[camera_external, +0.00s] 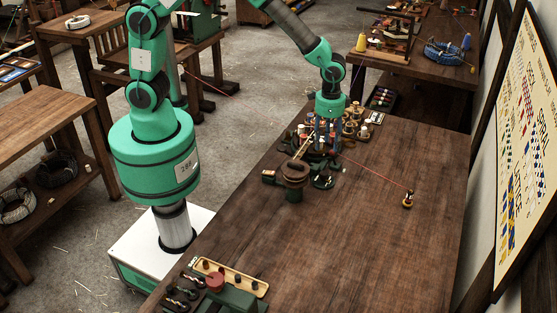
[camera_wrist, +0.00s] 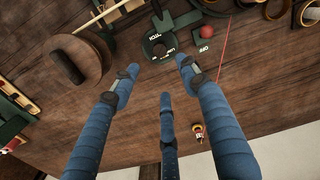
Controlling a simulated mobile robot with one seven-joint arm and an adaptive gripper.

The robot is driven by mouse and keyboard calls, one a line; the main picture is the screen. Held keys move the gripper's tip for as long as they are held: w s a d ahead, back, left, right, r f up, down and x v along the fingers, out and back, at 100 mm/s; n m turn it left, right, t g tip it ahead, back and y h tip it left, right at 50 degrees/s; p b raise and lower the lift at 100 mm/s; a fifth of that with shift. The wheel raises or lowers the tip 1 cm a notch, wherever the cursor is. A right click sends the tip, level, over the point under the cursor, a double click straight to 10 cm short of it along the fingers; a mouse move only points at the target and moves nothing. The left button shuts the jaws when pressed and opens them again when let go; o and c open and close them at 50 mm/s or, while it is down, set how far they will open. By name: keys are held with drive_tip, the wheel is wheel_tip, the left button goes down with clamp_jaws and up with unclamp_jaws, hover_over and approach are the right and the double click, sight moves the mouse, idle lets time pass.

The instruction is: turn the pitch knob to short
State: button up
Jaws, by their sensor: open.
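My gripper (camera_wrist: 160,76) has three blue-wrapped fingers, spread apart with nothing between them. In the outside view my gripper (camera_external: 326,145) points down over the small machine on the long table. A dark green round plate (camera_wrist: 152,46) with pale lettering lies just beyond the fingertips in the wrist view, and seems to carry the pitch knob. The lettering is upside down and too small to read surely. A second green plate (camera_wrist: 205,46) with a lettered label sits to its right, by a red ball (camera_wrist: 208,29). In the outside view the green plate (camera_external: 323,182) is partly hidden.
Several spools (camera_external: 355,122) crowd the far side. The table's near right (camera_external: 380,255) is clear.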

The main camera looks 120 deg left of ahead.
sight(324, 173)
drive_tip(key=shift+f, duration=0.1)
idle(0.3)
wheel_tip(324, 173, down, 14)
drive_tip(key=shift+d+r+b, duration=0.1)
drive_tip(key=shift+r+b, duration=0.1)
drive_tip(key=shift+b, duration=1.05)
clamp_jaws()
drive_tip(key=shift+r+m, duration=0.1)
drive_tip(key=shift+m, duration=0.3)
drive_tip(key=m+p, duration=0.1)
drive_tip(key=m, duration=0.2)
drive_tip(key=shift+p, duration=0.3)
drive_tip(key=m+p, duration=0.1)
drive_tip(key=m, duration=0.4)
drive_tip(key=shift+w, duration=0.1)
